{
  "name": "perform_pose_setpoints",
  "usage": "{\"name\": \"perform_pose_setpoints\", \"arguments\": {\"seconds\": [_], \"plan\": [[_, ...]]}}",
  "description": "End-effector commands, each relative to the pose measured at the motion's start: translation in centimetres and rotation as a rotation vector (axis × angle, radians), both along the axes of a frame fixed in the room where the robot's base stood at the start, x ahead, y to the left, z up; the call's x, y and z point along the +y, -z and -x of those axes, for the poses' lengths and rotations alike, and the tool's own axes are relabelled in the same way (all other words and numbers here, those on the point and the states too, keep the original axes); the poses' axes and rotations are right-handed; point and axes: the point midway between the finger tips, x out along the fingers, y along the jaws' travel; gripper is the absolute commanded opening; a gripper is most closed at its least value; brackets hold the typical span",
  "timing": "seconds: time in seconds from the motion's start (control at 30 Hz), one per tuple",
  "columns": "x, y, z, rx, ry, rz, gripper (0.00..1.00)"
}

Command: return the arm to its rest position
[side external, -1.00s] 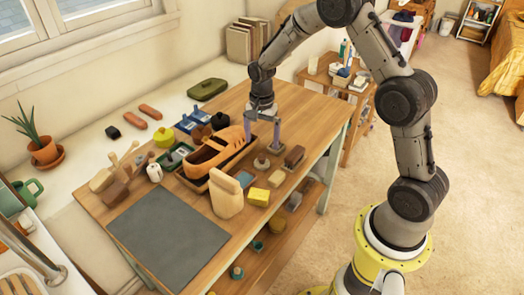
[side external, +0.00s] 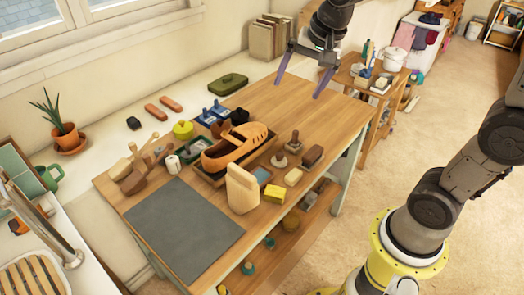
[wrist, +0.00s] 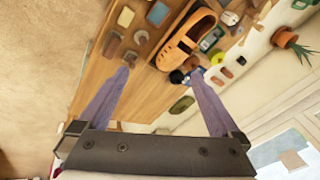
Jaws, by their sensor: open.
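My gripper (side external: 304,77) is open and empty, raised above the far end of the wooden table (side external: 283,100) in the side view. Its two purple fingers are spread wide, and it also shows in the wrist view (wrist: 165,82). An orange shoe (side external: 237,147) sits in a dark tray among small items near the table's middle, apart from my gripper. In the wrist view the shoe (wrist: 187,40) lies beyond the fingertips. Most of my upper arm is out of the side view.
A grey mat (side external: 185,228) covers the near table end. A wooden block (side external: 242,190), a yellow block (side external: 274,194) and several brushes stand around the shoe. A side table (side external: 372,88) with bottles stands behind. The far end of the tabletop is bare.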

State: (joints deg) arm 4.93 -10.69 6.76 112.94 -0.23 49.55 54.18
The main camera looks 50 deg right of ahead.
Motion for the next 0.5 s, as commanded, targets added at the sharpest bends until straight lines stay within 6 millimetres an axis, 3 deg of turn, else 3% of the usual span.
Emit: {"name": "perform_pose_setpoints", "arguments": {"seconds": [0.1, 0.2, 0.37, 0.5], "plan": [[1.3, -2.0, 4.5, -0.067, -0.143, 0.054, 0.99], [2.0, -2.5, 8.2, -0.111, -0.272, 0.109, 0.99], [2.8, -1.8, 13.2, -0.153, -0.483, 0.206, 0.99], [3.0, 0.1, 16.6, -0.151, -0.673, 0.295, 0.99]]}}
